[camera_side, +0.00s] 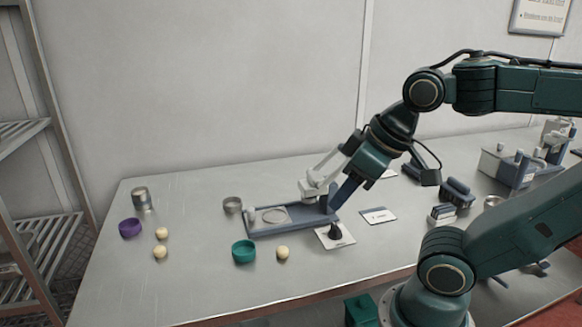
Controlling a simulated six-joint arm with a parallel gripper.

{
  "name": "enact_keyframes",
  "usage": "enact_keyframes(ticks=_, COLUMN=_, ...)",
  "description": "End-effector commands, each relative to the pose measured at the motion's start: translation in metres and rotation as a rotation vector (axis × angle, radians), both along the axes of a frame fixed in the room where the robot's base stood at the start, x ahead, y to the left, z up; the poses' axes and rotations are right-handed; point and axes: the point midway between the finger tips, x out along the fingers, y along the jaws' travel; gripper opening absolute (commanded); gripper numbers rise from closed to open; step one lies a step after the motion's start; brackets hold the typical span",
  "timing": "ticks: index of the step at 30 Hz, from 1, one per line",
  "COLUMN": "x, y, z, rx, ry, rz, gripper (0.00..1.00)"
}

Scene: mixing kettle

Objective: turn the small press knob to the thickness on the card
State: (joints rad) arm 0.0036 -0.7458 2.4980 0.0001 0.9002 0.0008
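The small press is a flat blue-grey base (290,225) on the table, left of my arm, with a pale round ring (275,215) on it. A small pale round part (251,210) stands at its left end. My gripper (318,191) reaches down over the press's right end. Its pale and blue-grey parts overlap the press there, so I cannot tell whether it touches or grips anything. The knob cannot be made out clearly. A white card (379,216) with small dark marks lies to the right; its writing is too small to read.
A dark cone-shaped piece (335,232) stands on a white sheet in front of the press. A teal bowl (243,251), purple bowl (130,228), metal cup (142,199) and several pale balls (282,252) are at left. Blue-grey equipment (515,167) stands at right. The front left table is clear.

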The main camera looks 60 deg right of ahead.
Motion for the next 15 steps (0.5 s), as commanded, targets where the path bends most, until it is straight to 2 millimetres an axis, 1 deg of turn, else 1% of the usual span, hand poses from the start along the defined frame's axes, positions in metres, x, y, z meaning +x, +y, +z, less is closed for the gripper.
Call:
enact_keyframes(ticks=5, x=0.007, y=-0.007, z=-0.001, rx=0.004, ry=0.028, rz=-0.044, gripper=0.35)
enact_keyframes(ticks=8, x=0.015, y=-0.015, z=-0.002, rx=0.010, ry=0.060, rz=-0.092, gripper=0.35)
enact_keyframes(ticks=11, x=0.025, y=-0.027, z=-0.005, rx=0.019, ry=0.101, rz=-0.157, gripper=0.35)
enact_keyframes(ticks=15, x=0.040, y=-0.049, z=-0.011, rx=0.038, ry=0.167, rz=-0.262, gripper=0.35)
